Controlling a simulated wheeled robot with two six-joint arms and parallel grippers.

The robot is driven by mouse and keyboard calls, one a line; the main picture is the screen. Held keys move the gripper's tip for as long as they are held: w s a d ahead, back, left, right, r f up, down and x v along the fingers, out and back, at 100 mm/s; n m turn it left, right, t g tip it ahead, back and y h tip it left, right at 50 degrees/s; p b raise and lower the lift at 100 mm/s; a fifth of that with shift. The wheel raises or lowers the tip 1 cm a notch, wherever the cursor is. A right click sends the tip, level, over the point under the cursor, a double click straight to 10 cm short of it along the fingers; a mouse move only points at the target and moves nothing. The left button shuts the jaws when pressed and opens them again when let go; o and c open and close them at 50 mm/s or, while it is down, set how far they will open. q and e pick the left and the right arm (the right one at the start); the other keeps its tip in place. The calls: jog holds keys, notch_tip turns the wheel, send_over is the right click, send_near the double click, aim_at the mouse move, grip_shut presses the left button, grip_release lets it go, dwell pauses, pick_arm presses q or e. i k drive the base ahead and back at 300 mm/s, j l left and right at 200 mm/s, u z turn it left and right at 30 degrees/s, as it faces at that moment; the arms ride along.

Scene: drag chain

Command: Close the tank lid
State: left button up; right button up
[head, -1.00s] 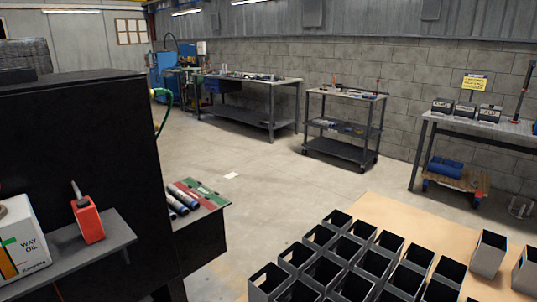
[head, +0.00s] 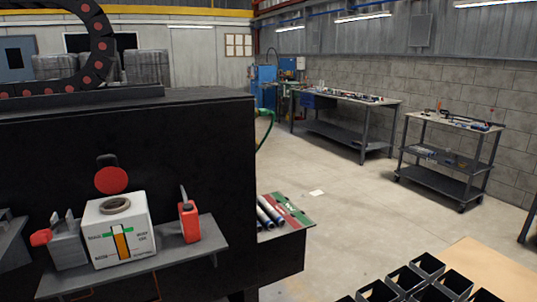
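A round red disc (head: 111,180) with a black tab above it shows upright against the dark front of the black machine (head: 180,150). It may be the tank lid, standing open, but I cannot tell for sure. Its lower edge is just above a white box-shaped oil container (head: 122,243) with a round grey ring on top. I cannot tell whether the tank opening is behind this container. Neither of my grippers is in the head view.
A grey shelf (head: 205,250) carries the container, a red bottle (head: 190,222) and a grey holder (head: 68,250). A drag chain (head: 103,45) curves above the machine. Black bins (head: 428,265) stand at lower right.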

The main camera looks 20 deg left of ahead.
aim_at(109, 180)
jog(key=u, duration=1.6)
